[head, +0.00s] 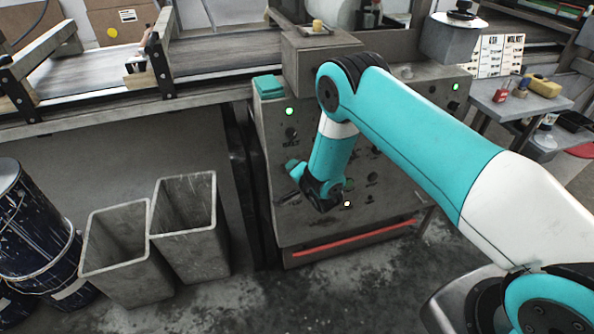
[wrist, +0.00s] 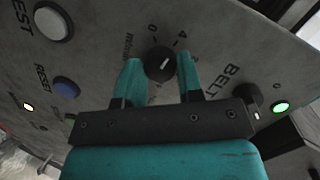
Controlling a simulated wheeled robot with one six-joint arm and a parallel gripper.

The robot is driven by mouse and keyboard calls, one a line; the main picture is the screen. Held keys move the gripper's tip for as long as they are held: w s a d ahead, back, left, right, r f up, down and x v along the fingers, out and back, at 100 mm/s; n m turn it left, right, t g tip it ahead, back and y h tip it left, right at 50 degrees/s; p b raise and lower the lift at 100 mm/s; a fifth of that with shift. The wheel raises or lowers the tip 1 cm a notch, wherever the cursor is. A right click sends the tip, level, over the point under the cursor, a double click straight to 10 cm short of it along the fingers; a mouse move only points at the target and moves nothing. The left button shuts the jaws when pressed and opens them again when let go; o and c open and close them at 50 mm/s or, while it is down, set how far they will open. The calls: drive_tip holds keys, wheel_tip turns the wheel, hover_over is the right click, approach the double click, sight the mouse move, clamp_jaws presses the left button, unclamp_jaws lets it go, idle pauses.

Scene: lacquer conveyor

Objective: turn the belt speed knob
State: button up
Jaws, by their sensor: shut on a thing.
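A round black knob (wrist: 160,64) with a white pointer mark sits on the grey panel in the wrist view. The numbers 0 and 4 are printed by it, and its pointer leans toward the upper right, near the 4. My gripper (wrist: 159,59) is shut on this knob, one teal finger on each side. The word BELT is printed to the right of the right finger; part of the lettering around the knob is hidden or too blurred to read. In the head view, my arm covers much of the control panel (head: 268,140) and the knob cannot be made out.
A blue button (wrist: 67,88) marked RESET and a white button (wrist: 53,22) are at the left. A black switch (wrist: 253,95) and a lit green lamp (wrist: 281,107) are at the right. Two grey bins (head: 185,232) and dark drums (head: 38,240) stand left of the panel.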

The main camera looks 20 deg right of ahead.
drive_tip(key=shift+a+f+n+h+b, duration=0.1)
drive_tip(key=shift+n+h+b, duration=0.45)
drive_tip(key=shift+n+b, duration=1.05)
drive_tip(key=shift+a+f+n+h+b, duration=0.1)
drive_tip(key=shift+n+h+b, duration=0.45)
drive_tip(key=shift+n+b, duration=1)
drive_tip(key=shift+s+r+n+p, duration=0.1)
drive_tip(key=shift+n+p, duration=0.3)
drive_tip(key=shift+n, duration=0.25)
drive_tip(key=o, duration=0.9)
drive_tip(key=shift+d, duration=0.1)
